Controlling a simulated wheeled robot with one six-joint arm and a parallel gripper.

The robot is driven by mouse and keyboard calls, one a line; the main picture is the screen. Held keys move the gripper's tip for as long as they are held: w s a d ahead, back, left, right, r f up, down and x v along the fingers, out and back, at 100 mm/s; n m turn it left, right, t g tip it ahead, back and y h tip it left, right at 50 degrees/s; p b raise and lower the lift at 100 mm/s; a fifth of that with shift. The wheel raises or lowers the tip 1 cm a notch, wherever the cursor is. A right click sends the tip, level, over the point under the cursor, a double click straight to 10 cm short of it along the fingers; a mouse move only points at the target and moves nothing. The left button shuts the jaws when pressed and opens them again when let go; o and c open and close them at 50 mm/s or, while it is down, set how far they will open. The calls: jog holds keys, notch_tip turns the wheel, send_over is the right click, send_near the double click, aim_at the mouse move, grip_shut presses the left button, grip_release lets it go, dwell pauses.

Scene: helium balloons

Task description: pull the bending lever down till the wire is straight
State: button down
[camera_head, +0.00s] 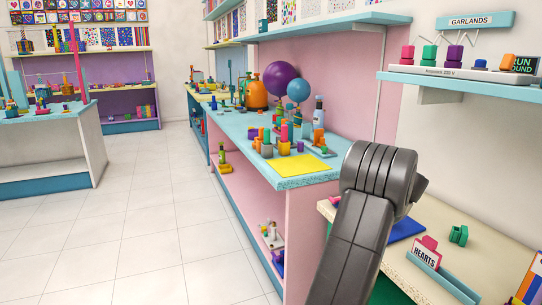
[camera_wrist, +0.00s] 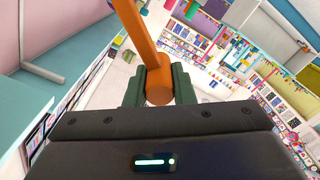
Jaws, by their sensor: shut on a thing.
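An orange bar with a round end, which looks like the bending lever (camera_wrist: 136,24), runs from the top edge of the wrist view down to my gripper (camera_wrist: 158,82). My gripper's two dark green fingers are shut around the bar's lower end, one on each side. The lever's pivot is out of view, and I cannot make out the wire in either view. In the head view my own dark grey arm stands in front at the right, and neither my gripper nor the lever can be made out there.
A blue-topped counter (camera_head: 232,122) holds a yellow sheet (camera_head: 299,167), an orange tank (camera_head: 257,95), purple (camera_head: 281,78) and blue (camera_head: 299,91) balloons and small items. At right are a shelf with a socket strip (camera_head: 450,72) and a "HEARTS" holder (camera_head: 440,275). Open floor (camera_head: 150,230) lies left.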

jog(key=shift+s+a+f+b, duration=0.15)
jog(key=shift+a+f+b, duration=0.15)
jog(key=shift+f+b, duration=0.2)
jog(key=f+n+b, duration=0.1)
jog(key=b, duration=0.1)
jog(key=a+f+n+b, duration=0.1)
jog(key=b, duration=0.1)
jog(key=a+f+b, duration=0.1)
jog(key=f+b, duration=0.1)
jog(key=shift+s+n, duration=0.4)
jog(key=shift+b, duration=0.3)
jog(key=f+b, duration=0.1)
jog(key=b, duration=0.1)
jog(key=a+f+n+b, duration=0.1)
jog(key=f+b, duration=0.1)
jog(key=f+n+b, duration=0.1)
jog(key=b, duration=0.1)
jog(key=shift+s+a+f, duration=0.2)
jog(key=shift+s, duration=0.1)
dwell(0.4)
